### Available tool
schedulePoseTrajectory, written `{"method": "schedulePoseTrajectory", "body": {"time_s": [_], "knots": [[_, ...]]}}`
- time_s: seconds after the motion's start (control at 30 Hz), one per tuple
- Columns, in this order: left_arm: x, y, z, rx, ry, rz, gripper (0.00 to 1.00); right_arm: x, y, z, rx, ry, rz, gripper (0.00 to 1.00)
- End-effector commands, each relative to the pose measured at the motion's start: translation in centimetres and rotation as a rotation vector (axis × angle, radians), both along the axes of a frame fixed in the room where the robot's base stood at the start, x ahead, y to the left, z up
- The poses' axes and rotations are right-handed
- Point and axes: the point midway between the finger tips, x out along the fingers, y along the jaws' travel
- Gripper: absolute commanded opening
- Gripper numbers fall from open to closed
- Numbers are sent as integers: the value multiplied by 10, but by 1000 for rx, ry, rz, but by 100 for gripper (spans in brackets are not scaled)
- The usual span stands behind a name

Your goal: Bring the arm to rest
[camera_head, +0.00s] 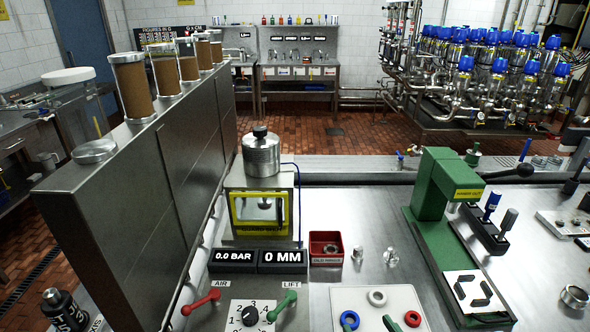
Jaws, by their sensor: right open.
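My left gripper and arm are not in view.
A steel test box with a yellow-framed window (260,211) stands at centre. A red bin (326,247) sits beside it. Red (201,302) and green (281,304) levers are in front. A tall steel panel (130,215) rises at left. Blue-capped valves (490,62) fill the back right.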

Motion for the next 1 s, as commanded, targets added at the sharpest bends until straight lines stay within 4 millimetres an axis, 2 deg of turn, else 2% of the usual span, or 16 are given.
{"method": "schedulePoseTrajectory", "body": {"time_s": [0.17,0.27,0.33,0.63,0.93,1.0], "knots": [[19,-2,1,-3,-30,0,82,-16,-6,-13,-29,133,27,64],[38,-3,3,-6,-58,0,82,-28,-11,-22,-48,225,38,64],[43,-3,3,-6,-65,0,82,-39,-16,-28,-64,300,43,64],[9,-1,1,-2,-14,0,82,-107,-50,-48,-153,678,10,64],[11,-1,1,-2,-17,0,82,-163,-80,-48,-222,940,-68,64],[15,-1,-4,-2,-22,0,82,-159,-79,-71,-222,954,-68,64]]}}
